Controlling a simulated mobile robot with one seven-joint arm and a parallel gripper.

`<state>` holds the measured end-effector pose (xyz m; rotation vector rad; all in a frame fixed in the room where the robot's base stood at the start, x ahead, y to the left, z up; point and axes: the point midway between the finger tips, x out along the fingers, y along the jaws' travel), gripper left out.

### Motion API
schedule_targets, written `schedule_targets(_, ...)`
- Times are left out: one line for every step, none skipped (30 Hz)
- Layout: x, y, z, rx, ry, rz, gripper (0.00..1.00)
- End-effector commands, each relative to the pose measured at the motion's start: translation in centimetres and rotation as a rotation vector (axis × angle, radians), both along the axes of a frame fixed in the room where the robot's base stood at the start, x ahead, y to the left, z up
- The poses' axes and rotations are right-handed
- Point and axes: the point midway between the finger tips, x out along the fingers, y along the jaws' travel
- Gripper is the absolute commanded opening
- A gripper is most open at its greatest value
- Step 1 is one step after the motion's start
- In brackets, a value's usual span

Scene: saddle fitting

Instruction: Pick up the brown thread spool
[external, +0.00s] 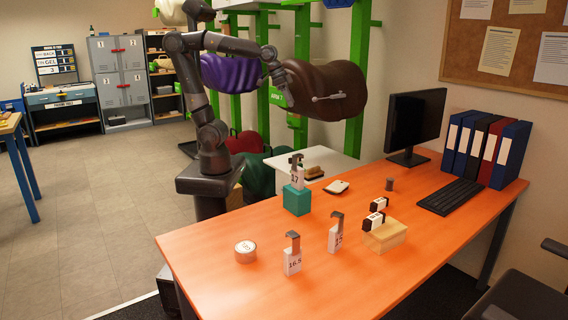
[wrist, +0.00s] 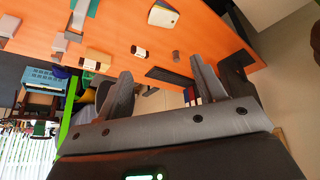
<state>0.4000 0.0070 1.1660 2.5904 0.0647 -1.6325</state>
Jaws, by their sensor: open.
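The brown thread spool (external: 389,184) stands on the orange desk in the external view, a small dark cylinder left of the keyboard. In the wrist view the spool (wrist: 176,55) appears small, lying between the directions of the two fingers. My gripper (external: 288,100) is raised in front of the dark brown saddle, well above and away from the desk and spool. In the wrist view my gripper (wrist: 160,70) has its two fingers spread wide with nothing between them.
The orange desk (external: 215,285) also holds a keyboard (external: 450,197), a monitor (external: 416,120), a wooden block (external: 385,236), a teal block (external: 297,200), a tape roll (external: 245,251) and several numbered gauges. The brown saddle (external: 325,90) is close to my gripper. Desk space around the spool is fairly clear.

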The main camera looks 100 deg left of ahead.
Motion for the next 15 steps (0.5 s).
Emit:
schedule_targets(1.9, 0.1, 0.2, -0.005, 0.011, 0.011, 0.63)
schedule_targets(2.9, 0.2, 0.3, -0.008, 0.015, 0.017, 0.63)
schedule_targets(4.3, 0.3, 0.5, -0.011, 0.02, 0.027, 0.63)
schedule_targets(5.4, 0.4, 0.5, -0.014, 0.023, 0.033, 0.63)
schedule_targets(6.5, 0.5, 0.5, -0.016, 0.029, 0.041, 0.63)
schedule_targets(7.9, 0.6, 0.5, -0.019, 0.033, 0.051, 0.63)
schedule_targets(8.9, 0.7, 0.5, -0.021, 0.038, 0.057, 0.63)
schedule_targets(10.0, 0.7, 0.4, -0.023, 0.042, 0.064, 0.63)
schedule_targets(11.4, 0.9, 0.3, -0.025, 0.046, 0.074, 0.63)
schedule_targets(12.5, 1.0, 0.1, -0.027, 0.051, 0.082, 0.63)
schedule_targets(13.6, 1.1, 0.0, -0.028, 0.054, 0.089, 0.63)
schedule_targets(15.0, 1.2, -0.3, -0.03, 0.059, 0.098, 0.63)
schedule_targets(16.1, 1.3, -0.6, -0.031, 0.064, 0.105, 0.63)
schedule_targets(17.1, 1.3, -0.9, -0.032, 0.068, 0.112, 0.63)
schedule_targets(18.5, 1.4, -1.3, -0.033, 0.073, 0.122, 0.63)
